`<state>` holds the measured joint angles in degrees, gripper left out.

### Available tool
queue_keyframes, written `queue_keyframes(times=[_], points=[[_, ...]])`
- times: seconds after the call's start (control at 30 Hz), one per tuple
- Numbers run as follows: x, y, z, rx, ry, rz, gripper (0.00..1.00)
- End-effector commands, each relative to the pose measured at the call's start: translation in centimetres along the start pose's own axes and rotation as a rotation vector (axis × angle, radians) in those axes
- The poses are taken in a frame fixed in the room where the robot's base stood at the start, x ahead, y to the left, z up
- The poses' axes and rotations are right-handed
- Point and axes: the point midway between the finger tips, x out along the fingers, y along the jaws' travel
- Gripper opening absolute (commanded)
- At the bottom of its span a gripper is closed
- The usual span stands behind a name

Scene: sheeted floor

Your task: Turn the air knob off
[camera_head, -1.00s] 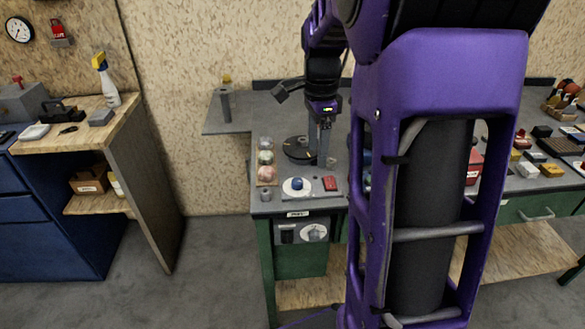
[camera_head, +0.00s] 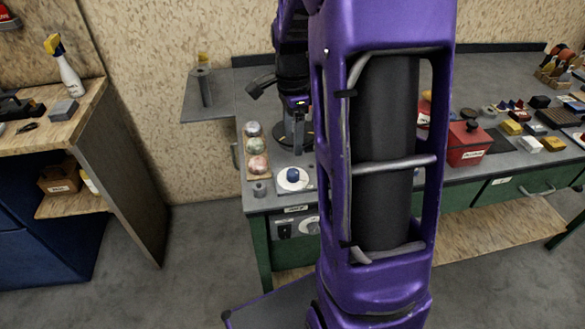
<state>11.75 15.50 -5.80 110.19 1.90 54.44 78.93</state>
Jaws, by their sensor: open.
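A blue knob (camera_head: 292,175) sits on a round white plate on the bench's front left corner. The labels are too small to read, so I cannot tell which one is the air knob. My gripper (camera_head: 298,150) points down over the bench, behind the blue knob in the picture and apart from both dials. It is open and seems empty; its fingers are small and partly hidden.
Several round pieces stand in a wooden holder (camera_head: 256,166) left of the blue knob. A red box (camera_head: 470,143) and small blocks lie farther right on the bench. A wooden shelf unit (camera_head: 110,150) stands at the left. Grey floor between them is clear.

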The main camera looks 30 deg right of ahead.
Motion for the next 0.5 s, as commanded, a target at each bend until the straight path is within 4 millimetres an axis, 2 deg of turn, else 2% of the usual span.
queue_keyframes(times=[0.03,0.2,0.4,0.5], points=[[1.4,0.1,0.0,0.000,-0.001,0.005,0.71],[5.1,0.1,-0.1,0.002,-0.001,0.004,0.71],[8.5,0.1,0.0,0.001,-0.001,0.003,0.71],[9.6,0.1,0.0,0.002,0.000,0.003,0.71]])
